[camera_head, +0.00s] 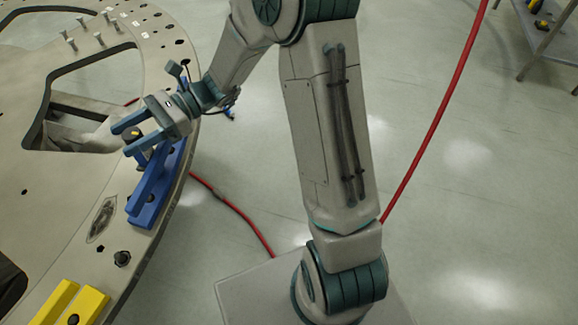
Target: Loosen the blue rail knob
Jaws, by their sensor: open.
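The blue rail (147,202) lies on the outer rim of the large grey turret plate (50,230). A dark hole or fastener shows at its near end. My gripper (119,140) is open above the plate, at the far end of the rail, with its fingers pointing left. My gripper hides part of the rail's far end.
A yellow rail (75,307) is at the bottom left. Several metal pins (90,30) stand at the back. A red hose (235,210) crosses the floor. A table (548,35) stands at the top right.

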